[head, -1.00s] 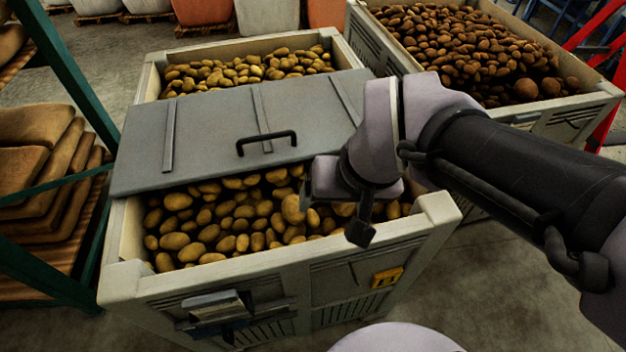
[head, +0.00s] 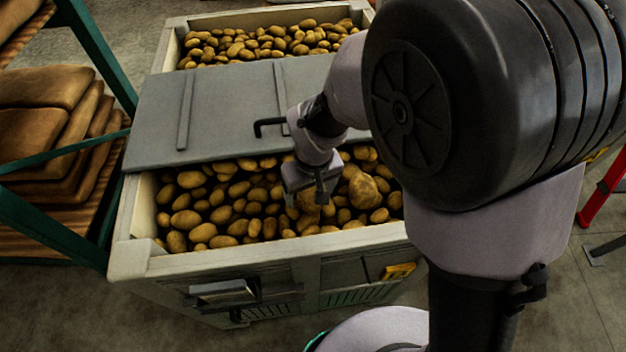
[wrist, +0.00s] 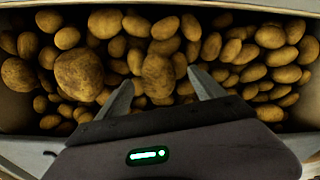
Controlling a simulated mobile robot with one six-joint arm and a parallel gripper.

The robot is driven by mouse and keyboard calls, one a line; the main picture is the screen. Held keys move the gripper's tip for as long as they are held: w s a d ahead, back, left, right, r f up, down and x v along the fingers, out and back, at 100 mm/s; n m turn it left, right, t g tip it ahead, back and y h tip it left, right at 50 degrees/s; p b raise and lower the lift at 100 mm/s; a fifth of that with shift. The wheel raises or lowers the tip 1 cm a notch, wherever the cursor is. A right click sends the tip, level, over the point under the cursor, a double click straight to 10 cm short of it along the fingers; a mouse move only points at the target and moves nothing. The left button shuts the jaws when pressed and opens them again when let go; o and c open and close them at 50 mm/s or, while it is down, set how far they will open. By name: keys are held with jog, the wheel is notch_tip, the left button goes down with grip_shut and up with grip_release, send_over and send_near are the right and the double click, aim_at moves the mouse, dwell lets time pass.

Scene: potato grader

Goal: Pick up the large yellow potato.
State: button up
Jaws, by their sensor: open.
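The large yellow potato (head: 362,190) lies on top of the heap in the near part of the crate, right of my gripper in the head view. It seems to be the big round potato (wrist: 78,74) left of the fingers in the wrist view. My gripper (head: 312,203) is open, pointing down low over the heap. In the wrist view my gripper (wrist: 158,92) has another fairly large, oblong potato (wrist: 158,77) showing between its spread fingers. I cannot tell whether the fingers touch any potatoes.
A grey lid (head: 225,115) with a black handle covers the crate's middle, just behind my gripper. The crate's pale front wall (head: 270,250) is close in front. A rack with stacked sacks (head: 50,125) stands at left.

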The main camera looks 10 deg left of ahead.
aim_at(310, 194)
jog(key=f+b, duration=0.1)
jog(key=f, duration=0.1)
jog(key=w+f, duration=0.1)
jog(key=f, duration=0.1)
jog(key=shift+a+f+b, duration=0.1)
jog(key=shift+a+b, duration=0.1)
jog(key=shift+b, duration=0.15)
jog(key=shift+c, duration=0.9)
jog(key=c, duration=1.4)
